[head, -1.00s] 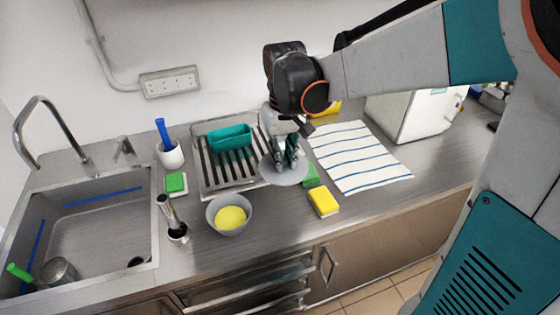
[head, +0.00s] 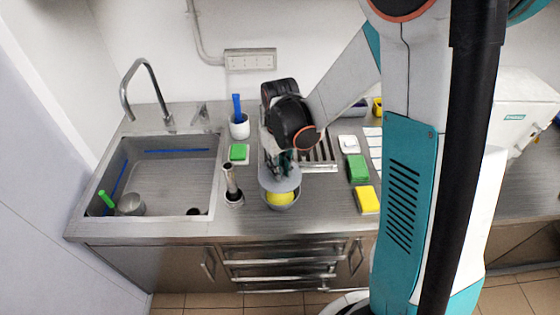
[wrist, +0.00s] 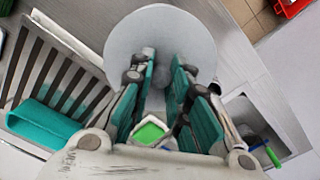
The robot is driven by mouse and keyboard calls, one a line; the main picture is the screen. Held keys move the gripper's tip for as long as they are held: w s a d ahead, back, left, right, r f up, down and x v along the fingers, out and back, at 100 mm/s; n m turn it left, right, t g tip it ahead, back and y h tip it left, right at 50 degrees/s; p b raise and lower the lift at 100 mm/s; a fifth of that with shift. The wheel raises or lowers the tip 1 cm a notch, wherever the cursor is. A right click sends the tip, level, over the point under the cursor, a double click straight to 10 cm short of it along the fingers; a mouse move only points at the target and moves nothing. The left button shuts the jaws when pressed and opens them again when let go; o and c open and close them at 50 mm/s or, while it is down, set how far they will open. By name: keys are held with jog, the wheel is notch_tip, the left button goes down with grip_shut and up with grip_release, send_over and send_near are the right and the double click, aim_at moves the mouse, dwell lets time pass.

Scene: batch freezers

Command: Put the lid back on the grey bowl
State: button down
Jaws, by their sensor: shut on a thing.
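My gripper (head: 283,165) is shut on the grey round lid (head: 268,183) and points down. In the wrist view the teal fingers (wrist: 165,75) close around the lid's knob, and the lid's disc (wrist: 150,35) spreads out beyond them. The grey bowl (head: 283,207) stands on the counter with yellow contents (head: 280,198) showing at its front. The lid is over the back part of the bowl and appears slightly above it; the exact gap cannot be told. In the wrist view the lid hides the bowl.
A hand blender (head: 231,185) stands close left of the bowl. A drying rack (head: 322,165) with a teal tub (wrist: 42,122) is behind. Green (head: 357,168) and yellow (head: 367,199) sponges lie right. The sink (head: 165,175) is far left.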

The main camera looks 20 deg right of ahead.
notch_tip(320, 180, down, 6)
jog(key=b, duration=0.4)
jog(key=shift+f+b, duration=0.2)
jog(key=shift+b, duration=0.65)
dwell(2.4)
dwell(0.4)
jog(key=c, duration=1)
grip_release()
jog(key=shift+o, duration=0.2)
jog(key=shift+r, duration=0.1)
jog(key=shift+r+p, duration=2.3)
jog(key=shift+r, duration=1.2)
